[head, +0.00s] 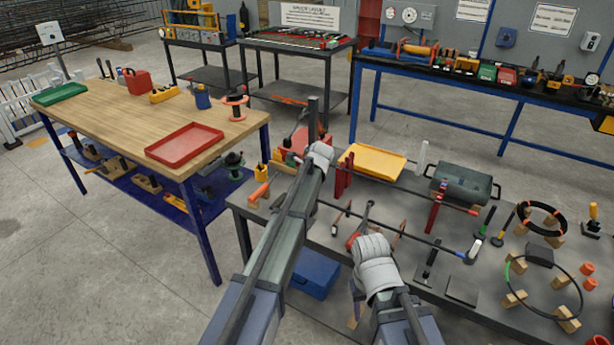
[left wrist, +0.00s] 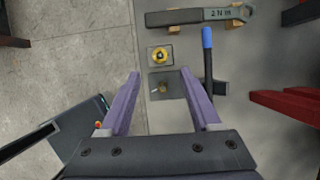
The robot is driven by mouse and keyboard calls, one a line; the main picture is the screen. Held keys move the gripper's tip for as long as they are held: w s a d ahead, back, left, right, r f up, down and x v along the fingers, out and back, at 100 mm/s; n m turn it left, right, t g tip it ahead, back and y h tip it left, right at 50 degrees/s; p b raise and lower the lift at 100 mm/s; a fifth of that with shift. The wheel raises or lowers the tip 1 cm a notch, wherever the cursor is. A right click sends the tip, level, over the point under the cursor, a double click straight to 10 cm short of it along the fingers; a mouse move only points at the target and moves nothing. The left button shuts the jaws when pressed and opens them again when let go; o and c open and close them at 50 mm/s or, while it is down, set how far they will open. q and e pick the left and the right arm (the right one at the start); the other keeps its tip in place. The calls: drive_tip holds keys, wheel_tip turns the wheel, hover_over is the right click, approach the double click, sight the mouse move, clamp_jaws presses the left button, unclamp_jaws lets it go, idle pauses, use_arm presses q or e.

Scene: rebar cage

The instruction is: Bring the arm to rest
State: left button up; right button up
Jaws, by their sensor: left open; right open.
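My left gripper (left wrist: 160,74) is open and empty in the left wrist view, its two purple fingers apart above the edge of the grey bench. My right arm is folded nearer, at the bottom centre. My right gripper (head: 357,303) shows only in part beside its pale wrist, with nothing seen in it.
The bench carries a yellow tray (head: 372,163), a grey-green tub (head: 462,181), a black ring (head: 545,218) and several hand tools. A wooden-topped table (head: 120,115) with a red tray (head: 184,145) stands left. Bare floor lies at the lower left.

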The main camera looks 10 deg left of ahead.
use_arm(q)
drive_tip(key=s+d+n+h, duration=0.1)
drive_tip(key=s+d+n, duration=0.3)
drive_tip(key=s, duration=0.8)
drive_tip(key=s+d+f+n+g+h, duration=0.1)
drive_tip(key=s+d+n, duration=0.3)
drive_tip(key=s+n, duration=0.4)
drive_tip(key=s+d+n+h, duration=0.1)
drive_tip(key=s+d+n, duration=0.4)
drive_tip(key=s, duration=1)
drive_tip(key=shift+s+f+n+g, duration=0.3)
drive_tip(key=shift+n+g, duration=0.1)
drive_tip(key=shift+n, duration=0.3)
